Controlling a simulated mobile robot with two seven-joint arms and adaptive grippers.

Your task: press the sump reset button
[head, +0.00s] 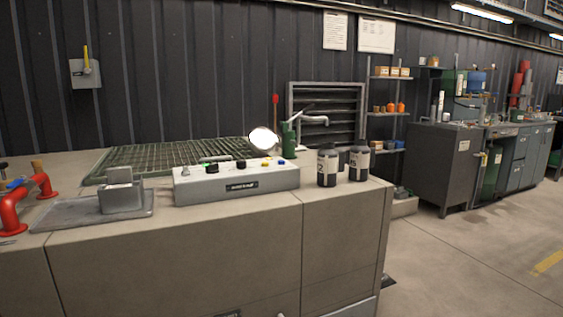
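A light grey control panel (210,190) sits on the counter, left of the picture's middle. Its top carries several small controls, among them a green one (204,165), black ones (241,163) and a yellow one (265,162). The dark label on its front is too small to read, so I cannot tell which control is the sump reset button. Neither of my grippers is in view.
Black canisters (328,168) stand right of the panel. A grey block on a tray (75,213) and red piping (14,213) are to its left. A green grating (150,157) lies behind. The counter (170,262) ends at right, with open floor (480,262) beyond.

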